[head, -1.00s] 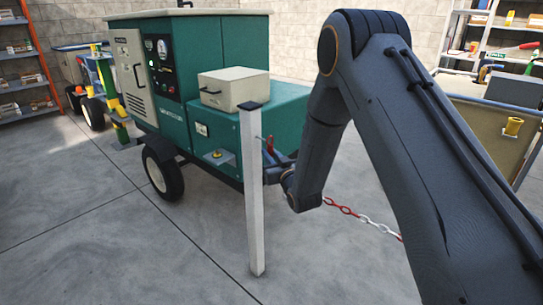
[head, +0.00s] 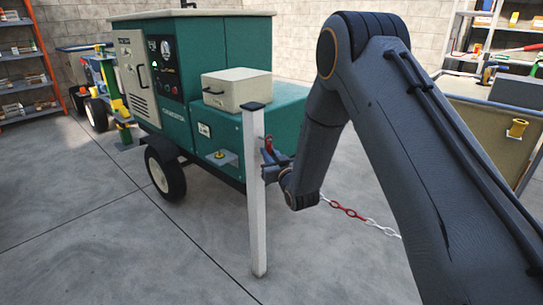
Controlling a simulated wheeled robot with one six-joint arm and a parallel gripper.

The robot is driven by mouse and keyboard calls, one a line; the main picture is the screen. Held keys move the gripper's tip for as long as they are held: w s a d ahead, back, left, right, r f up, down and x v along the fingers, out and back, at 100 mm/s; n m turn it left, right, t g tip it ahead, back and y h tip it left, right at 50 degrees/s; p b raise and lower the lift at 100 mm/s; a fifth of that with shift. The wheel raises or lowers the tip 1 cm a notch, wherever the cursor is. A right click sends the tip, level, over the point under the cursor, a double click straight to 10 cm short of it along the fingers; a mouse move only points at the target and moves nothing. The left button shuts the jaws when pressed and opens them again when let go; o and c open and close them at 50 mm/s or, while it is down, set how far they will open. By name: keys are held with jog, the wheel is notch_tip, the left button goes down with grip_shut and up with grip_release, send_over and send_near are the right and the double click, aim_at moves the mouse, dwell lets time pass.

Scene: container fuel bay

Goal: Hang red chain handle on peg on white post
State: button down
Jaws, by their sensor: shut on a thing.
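The white post (head: 256,205) with a dark cap stands upright in front of the green generator. A small peg near its upper right side is hard to make out. My gripper (head: 268,157) is close behind and to the right of the post, partly hidden by it. It is shut on the red chain handle (head: 268,144), whose upper part shows just right of the post. I cannot tell whether the handle touches the peg. The red and white chain (head: 350,212) runs from behind my wrist down to the right and goes behind my arm.
The green generator trailer (head: 205,85) stands behind the post, with a cream box (head: 236,91) on its lower deck. A tan panel cart (head: 490,130) is at right. Shelves (head: 20,70) stand at far left. The floor left of the post is open.

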jog(key=shift+w+a, duration=0.35)
jog(key=shift+a, duration=0.05)
jog(key=shift+a+r, duration=0.25)
jog(key=shift+a, duration=0.05)
jog(key=shift+s+f+b, duration=0.2)
jog(key=shift+f+b, duration=0.6)
jog(key=shift+f, duration=0.45)
dwell(1.1)
jog(key=shift+r+p, duration=0.45)
jog(key=shift+r, duration=0.15)
jog(key=shift+w+a+r, duration=0.1)
jog(key=shift+w+r, duration=0.05)
jog(key=shift+r, duration=0.15)
